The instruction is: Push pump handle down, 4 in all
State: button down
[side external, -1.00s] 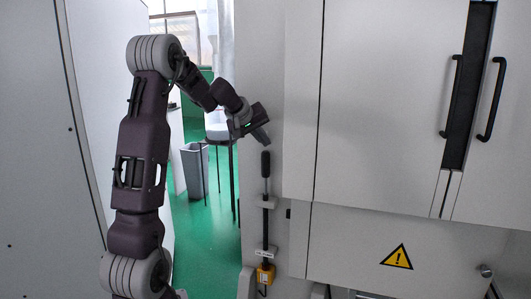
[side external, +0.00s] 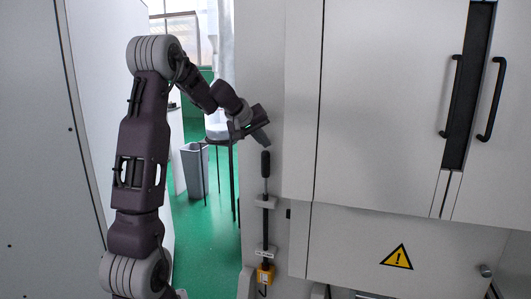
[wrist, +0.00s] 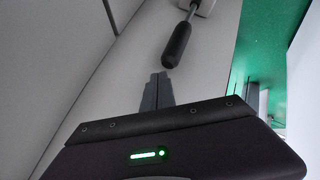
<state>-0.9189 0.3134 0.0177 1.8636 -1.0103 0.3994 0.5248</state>
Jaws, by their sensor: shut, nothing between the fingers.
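The pump handle (side external: 265,164) is a dark upright grip on a thin rod, mounted on the pale wall panel left of the cabinet. It also shows in the wrist view (wrist: 177,46), near the top centre. My gripper (side external: 265,143) is just above the top of the handle, tilted downward, with a small gap between them. In the wrist view its fingertips (wrist: 158,76) are together and empty, close to the handle's end and apart from it.
A pale cabinet with black door handles (side external: 494,100) stands to the right, with a yellow warning sign (side external: 397,257) below. A yellow box (side external: 265,275) sits at the foot of the pump rod. A grey bin (side external: 195,170) and a stool (side external: 219,130) stand on the green floor behind.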

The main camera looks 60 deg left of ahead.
jog(key=shift+r, duration=0.25)
jog(key=shift+r, duration=2.5)
